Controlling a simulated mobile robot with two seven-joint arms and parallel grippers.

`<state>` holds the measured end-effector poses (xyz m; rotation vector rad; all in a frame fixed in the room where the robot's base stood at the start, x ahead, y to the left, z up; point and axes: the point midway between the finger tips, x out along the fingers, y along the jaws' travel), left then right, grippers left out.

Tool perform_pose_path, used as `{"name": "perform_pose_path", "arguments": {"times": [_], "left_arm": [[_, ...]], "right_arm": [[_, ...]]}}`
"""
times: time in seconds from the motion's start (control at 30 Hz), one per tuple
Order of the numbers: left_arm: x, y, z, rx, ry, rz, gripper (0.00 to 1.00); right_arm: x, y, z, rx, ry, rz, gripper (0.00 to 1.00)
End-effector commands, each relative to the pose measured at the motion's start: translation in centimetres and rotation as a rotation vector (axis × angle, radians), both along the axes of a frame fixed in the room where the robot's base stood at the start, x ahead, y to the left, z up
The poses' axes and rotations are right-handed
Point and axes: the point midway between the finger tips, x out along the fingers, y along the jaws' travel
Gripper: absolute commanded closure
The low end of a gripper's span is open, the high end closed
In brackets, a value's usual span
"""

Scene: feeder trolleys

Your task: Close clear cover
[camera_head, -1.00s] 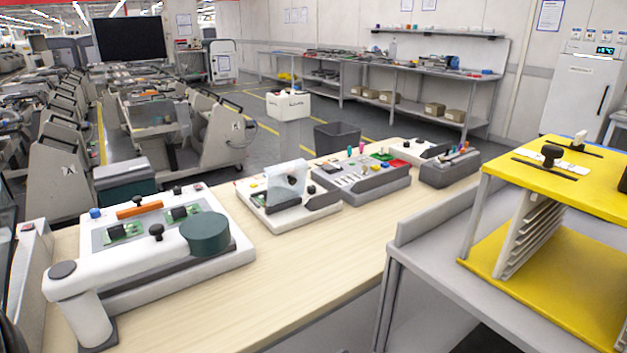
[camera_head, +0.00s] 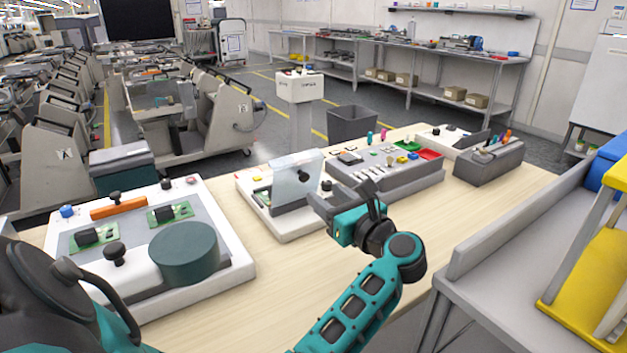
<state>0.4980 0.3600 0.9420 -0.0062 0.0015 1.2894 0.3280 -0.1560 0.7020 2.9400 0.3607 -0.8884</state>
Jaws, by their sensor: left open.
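The clear cover (camera_head: 297,180) is a see-through panel standing raised, slightly tilted, on a white fixture (camera_head: 285,226) in the middle of the wooden bench. A small green board shows low beside it on the fixture. My left gripper (camera_head: 338,206) is just right of the cover, above the fixture's right end, its dark fingers apart and empty. Whether a finger touches the cover I cannot tell. Its teal forearm comes up from the bottom edge and hides part of the bench. My right gripper is not in view.
A larger white fixture with a dark green disc (camera_head: 184,252) stands at the left. A grey console (camera_head: 395,182) stands close behind my gripper, with a dark grey block (camera_head: 488,163) farther right. A yellow rack (camera_head: 590,290) is at the right edge. The bench front is mostly clear.

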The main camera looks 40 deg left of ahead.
Motion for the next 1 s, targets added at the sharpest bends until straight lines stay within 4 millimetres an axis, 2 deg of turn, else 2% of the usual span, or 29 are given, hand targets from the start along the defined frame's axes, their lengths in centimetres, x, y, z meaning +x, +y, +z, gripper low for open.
{"name": "perform_pose_path", "arguments": {"times": [0.3,0.5,0.83,1.0], "left_arm": [[1.2,4.7,0.2,0.008,0.002,0.003,0.5],[1.9,6.6,0.1,0.007,0.002,0.0,0.5],[2.0,6.9,0.1,0.005,0.002,0.0,0.5],[2.0,6.9,0.0,0.005,0.003,0.0,0.66]], "right_arm": [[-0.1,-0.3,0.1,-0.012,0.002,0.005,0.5],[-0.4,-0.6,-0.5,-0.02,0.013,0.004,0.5],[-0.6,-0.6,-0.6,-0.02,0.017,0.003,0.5],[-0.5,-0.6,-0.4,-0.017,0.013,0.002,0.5]]}}
